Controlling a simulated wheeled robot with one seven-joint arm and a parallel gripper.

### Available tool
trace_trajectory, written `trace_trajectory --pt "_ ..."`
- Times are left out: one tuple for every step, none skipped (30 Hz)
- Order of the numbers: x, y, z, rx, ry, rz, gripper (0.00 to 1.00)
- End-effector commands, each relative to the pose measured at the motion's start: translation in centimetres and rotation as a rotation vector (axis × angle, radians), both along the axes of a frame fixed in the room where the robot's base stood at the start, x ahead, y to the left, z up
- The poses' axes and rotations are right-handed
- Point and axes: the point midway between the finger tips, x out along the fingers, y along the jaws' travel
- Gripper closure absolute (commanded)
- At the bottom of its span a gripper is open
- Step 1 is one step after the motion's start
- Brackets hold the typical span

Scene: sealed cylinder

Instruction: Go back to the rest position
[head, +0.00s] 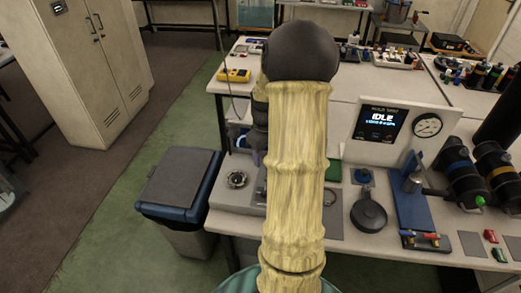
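My arm, in a pale yellow sleeve with a dark rounded joint at its top, rises through the middle of the head view. A dark end part of my arm, with my gripper (256,155), shows only in part at the sleeve's left edge, above the workbench (225,222). The sleeve hides most of it, so I cannot see whether its fingers are open or hold anything.
A test panel (385,125) reading IDLE stands on the bench beside a blue stand (408,205) and a round black part (368,212). A lidded bin (180,190) stands left of the bench. A cabinet (85,70) is farther left. Green floor between them is clear.

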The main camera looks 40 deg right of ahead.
Motion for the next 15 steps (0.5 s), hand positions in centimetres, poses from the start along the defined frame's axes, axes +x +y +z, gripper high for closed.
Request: trace_trajectory --pt "0.0 0.0 0.0 0.000 0.000 0.000 0.51" --pt "0.0 0.0 0.0 0.000 0.000 -0.001 0.51" --pt "0.0 -0.1 0.0 0.000 0.000 -0.001 0.51" --pt "0.0 -0.1 0.0 0.000 0.000 -0.002 0.51" --pt "0.0 -0.1 0.0 0.000 0.000 -0.002 0.51" --pt "0.0 -0.1 0.0 0.000 0.000 -0.002 0.51" --pt "0.0 -0.1 0.0 0.000 0.000 -0.002 0.51" --pt "0.0 0.0 0.0 -0.001 0.000 -0.001 0.51" --pt "0.1 0.3 0.1 -0.002 -0.002 0.001 0.51" --pt "0.1 0.6 0.1 -0.004 -0.003 0.002 0.51" --pt "0.2 1.1 0.2 -0.005 -0.006 0.002 0.51" --pt "0.2 1.8 0.4 -0.008 -0.008 0.000 0.51" --pt "0.3 2.6 0.6 -0.012 -0.012 0.000 0.51" --pt "0.4 3.5 0.7 -0.015 -0.018 -0.001 0.51" --pt "0.4 4.9 1.0 -0.021 -0.027 -0.002 0.51"
